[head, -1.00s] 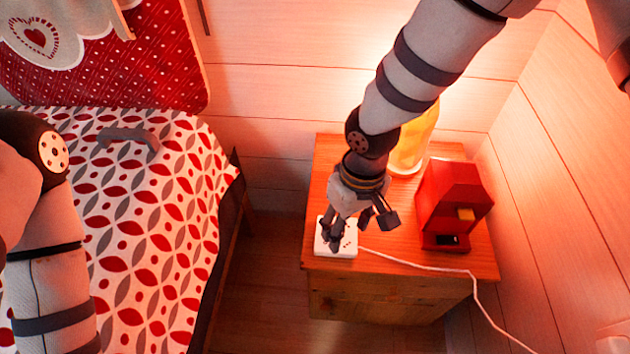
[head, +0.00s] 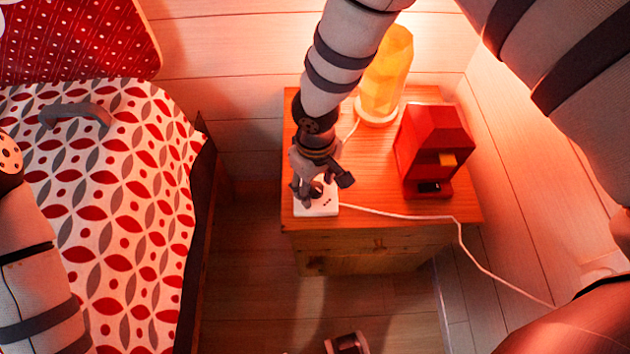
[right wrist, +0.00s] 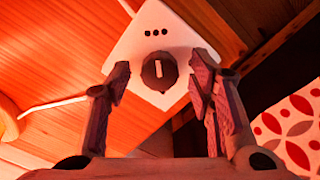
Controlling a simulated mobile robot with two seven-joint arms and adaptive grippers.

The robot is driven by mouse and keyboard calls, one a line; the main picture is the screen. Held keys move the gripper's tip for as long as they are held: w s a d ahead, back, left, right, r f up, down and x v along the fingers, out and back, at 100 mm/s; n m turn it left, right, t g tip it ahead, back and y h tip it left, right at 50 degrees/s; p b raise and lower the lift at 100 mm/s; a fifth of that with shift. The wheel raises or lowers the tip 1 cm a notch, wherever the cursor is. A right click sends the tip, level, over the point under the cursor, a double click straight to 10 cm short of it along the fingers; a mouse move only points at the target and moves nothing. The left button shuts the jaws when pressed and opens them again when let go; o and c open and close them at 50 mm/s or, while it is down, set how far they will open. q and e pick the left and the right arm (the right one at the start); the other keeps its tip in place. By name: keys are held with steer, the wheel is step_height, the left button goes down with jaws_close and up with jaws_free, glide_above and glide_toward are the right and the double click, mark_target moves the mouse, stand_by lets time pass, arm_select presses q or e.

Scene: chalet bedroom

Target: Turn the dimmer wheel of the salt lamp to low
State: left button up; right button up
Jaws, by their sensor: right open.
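The salt lamp (head: 386,75) stands lit, glowing orange, at the back of the wooden nightstand. Its dimmer is a white box (head: 325,208) at the nightstand's front left corner, with a white cord. In the right wrist view, the box (right wrist: 196,38) carries a round dark dimmer wheel (right wrist: 159,72) with a white pointer line and three dark dots beside it. My right gripper (head: 316,192) is open over the box. In the wrist view its fingers (right wrist: 159,80) lie either side of the wheel, with gaps showing; contact is not visible. My left gripper is out of view.
A red machine-like object (head: 428,145) stands right of the lamp on the nightstand (head: 370,170). A white cord (head: 400,213) runs right over the edge. A bed (head: 120,200) with a grey curved object (head: 75,113) is at left.

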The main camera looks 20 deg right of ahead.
jaws_close()
